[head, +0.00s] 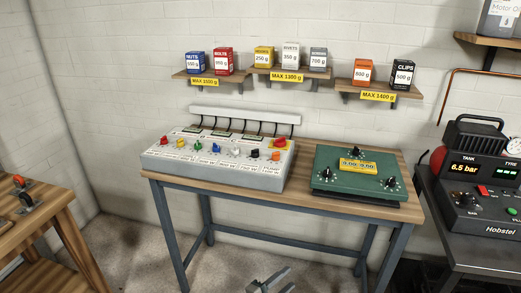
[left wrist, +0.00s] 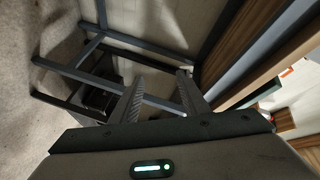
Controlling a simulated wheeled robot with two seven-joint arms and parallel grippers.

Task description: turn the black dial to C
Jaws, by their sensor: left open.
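The black dial (head: 255,154) is a small knob in the row of coloured knobs on the grey panel (head: 158,166), between the white knob (head: 235,152) and the orange knob (head: 276,156). Its letters and pointing direction are too small to read. My left gripper (head: 268,281) shows at the bottom edge of the head view, well below and in front of the table, apart from the panel. In the left wrist view it (left wrist: 160,78) is open with nothing between its fingers. My right gripper is not in view.
A green box (head: 330,181) with several black knobs stands right of the panel on the wooden table (head: 300,190). Shelves with boxes hang above. A compressor (head: 480,165) stands at right, a wooden bench (head: 55,205) at left. The table's legs and bars show in the left wrist view (left wrist: 130,33).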

